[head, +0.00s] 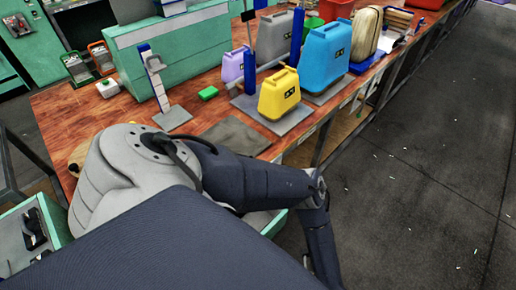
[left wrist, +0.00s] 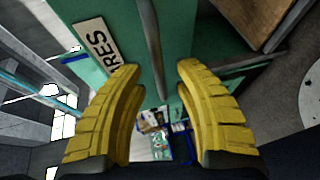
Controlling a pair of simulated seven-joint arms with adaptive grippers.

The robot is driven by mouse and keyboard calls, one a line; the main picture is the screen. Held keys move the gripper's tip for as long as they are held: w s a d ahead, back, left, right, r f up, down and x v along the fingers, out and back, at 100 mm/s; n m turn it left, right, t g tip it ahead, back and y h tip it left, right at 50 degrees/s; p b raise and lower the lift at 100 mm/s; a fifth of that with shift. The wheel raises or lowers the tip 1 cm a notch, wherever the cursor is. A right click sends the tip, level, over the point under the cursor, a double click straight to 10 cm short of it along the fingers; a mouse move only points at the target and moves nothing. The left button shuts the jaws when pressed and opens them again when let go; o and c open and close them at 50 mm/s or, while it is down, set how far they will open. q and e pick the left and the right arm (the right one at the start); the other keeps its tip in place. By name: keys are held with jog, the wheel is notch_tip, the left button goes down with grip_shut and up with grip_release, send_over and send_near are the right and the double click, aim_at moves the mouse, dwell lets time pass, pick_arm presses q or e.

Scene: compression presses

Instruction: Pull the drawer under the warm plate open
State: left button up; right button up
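My left gripper (left wrist: 158,80) shows in the left wrist view with its two yellow fingers spread apart. A grey bar handle (left wrist: 152,45) runs between them, in front of a teal drawer front (left wrist: 178,25) with a white label (left wrist: 97,42) ending in "RES". I cannot tell whether the fingers touch the handle. In the head view a bare dark plate (head: 236,137) lies at the bench's front edge; whether it is the warm plate I cannot tell. My arm covers much of the area below it. A teal edge (head: 273,222) shows behind the arm. My right gripper is not seen.
An open teal container (head: 62,222) with black things sits lower left.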

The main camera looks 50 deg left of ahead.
pick_arm(q)
jog(key=shift+s+a+f, duration=0.1)
jog(key=shift+s+a, duration=0.25)
jog(key=shift+a, duration=0.25)
grip_shut()
dwell(0.4)
